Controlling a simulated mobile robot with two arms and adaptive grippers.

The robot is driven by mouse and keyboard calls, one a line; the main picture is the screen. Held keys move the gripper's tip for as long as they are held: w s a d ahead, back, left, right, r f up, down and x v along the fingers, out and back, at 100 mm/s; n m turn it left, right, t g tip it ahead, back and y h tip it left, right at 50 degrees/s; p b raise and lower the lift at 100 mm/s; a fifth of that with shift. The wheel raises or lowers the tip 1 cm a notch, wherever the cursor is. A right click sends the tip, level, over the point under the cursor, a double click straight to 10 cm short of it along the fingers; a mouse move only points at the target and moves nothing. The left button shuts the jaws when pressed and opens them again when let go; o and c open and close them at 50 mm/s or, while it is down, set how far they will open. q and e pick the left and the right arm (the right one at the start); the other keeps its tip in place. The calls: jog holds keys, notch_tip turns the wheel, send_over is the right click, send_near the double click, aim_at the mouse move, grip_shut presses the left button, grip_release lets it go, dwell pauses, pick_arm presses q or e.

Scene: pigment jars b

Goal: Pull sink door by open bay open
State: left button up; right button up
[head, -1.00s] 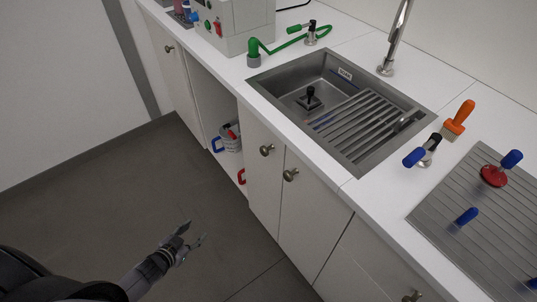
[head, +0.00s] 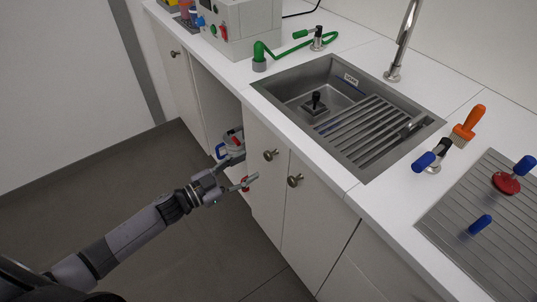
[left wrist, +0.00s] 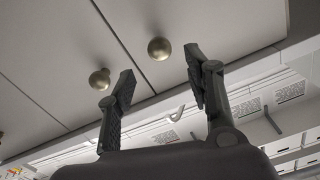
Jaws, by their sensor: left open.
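The sink door by the open bay (head: 262,188) is a white panel under the sink. It looks shut, flush with its neighbour. Its round metal knob (head: 270,155) is near the top edge. In the left wrist view the picture looks upside down, and this knob (left wrist: 159,48) appears between the two fingers, apart from both. My left gripper (head: 246,170) is open and empty, in front of the open bay's edge and left of the knob. It also shows in the left wrist view (left wrist: 160,68). My right gripper is not in view.
The neighbouring sink door has its own knob (head: 294,181) close by on the right; it shows beside the left finger in the wrist view (left wrist: 100,79). The open bay (head: 212,108) holds a container with blue and red handles, partly behind my gripper. The floor in front is clear.

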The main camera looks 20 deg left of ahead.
aim_at(266, 157)
pick_arm(q)
jog(key=x, duration=0.8)
jog(key=shift+w+d, duration=0.15)
jog(key=shift+w, duration=0.05)
jog(key=shift+c, duration=0.4)
grip_shut()
